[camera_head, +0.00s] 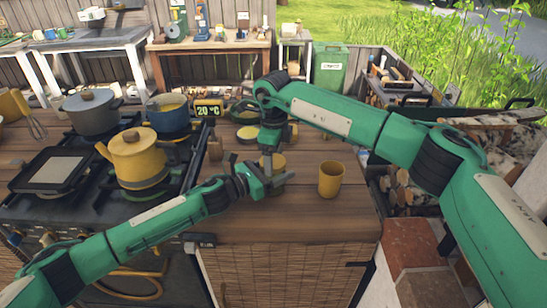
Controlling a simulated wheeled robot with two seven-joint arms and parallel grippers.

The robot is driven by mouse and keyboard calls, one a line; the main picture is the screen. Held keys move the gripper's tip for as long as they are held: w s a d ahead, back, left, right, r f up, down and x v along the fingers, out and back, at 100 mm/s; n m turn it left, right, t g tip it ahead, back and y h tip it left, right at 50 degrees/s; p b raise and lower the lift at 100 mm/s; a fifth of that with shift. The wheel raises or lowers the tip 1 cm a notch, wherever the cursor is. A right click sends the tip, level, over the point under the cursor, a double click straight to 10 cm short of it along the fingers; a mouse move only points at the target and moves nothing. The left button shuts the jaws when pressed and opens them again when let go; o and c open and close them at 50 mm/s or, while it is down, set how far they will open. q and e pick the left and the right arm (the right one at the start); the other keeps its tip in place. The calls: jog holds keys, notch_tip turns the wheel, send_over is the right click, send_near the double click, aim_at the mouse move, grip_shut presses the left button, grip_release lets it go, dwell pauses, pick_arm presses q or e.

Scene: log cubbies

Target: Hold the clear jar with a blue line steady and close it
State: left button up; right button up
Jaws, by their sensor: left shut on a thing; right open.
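A small jar-like container with a yellowish top (278,160) stands on the wooden counter, largely hidden by my grippers. I cannot make out a blue line on it at this size. My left gripper (271,178) comes in from the left and is shut on its lower part, as far as I can see. My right gripper (268,156) points down from above, open, over or beside the top. Whether it touches the container is unclear. A flat, round yellow piece (248,133) lies just behind; I cannot tell if it is a lid.
A yellow cup (331,179) stands right of the grippers, near the right counter edge. A yellow kettle (135,156), grey pot (92,112) and blue pot (168,115) sit on the stove to the left. A small display (208,109) stands behind. The front counter (300,222) is clear.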

jog(key=r, duration=0.4)
jog(key=shift+s+a, duration=0.15)
jog(key=shift+a, duration=0.05)
jog(key=shift+c, duration=0.4)
jog(key=n, duration=0.3)
jog(key=shift+r+n, duration=0.3)
jog(key=n, duration=0.2)
jog(key=r+n, duration=0.1)
jog(key=n, duration=0.1)
jog(key=shift+n, duration=0.3)
jog(key=n, duration=0.2)
jog(key=r+n, duration=0.1)
jog(key=n, duration=0.5)
jog(key=shift+r+n, duration=0.4)
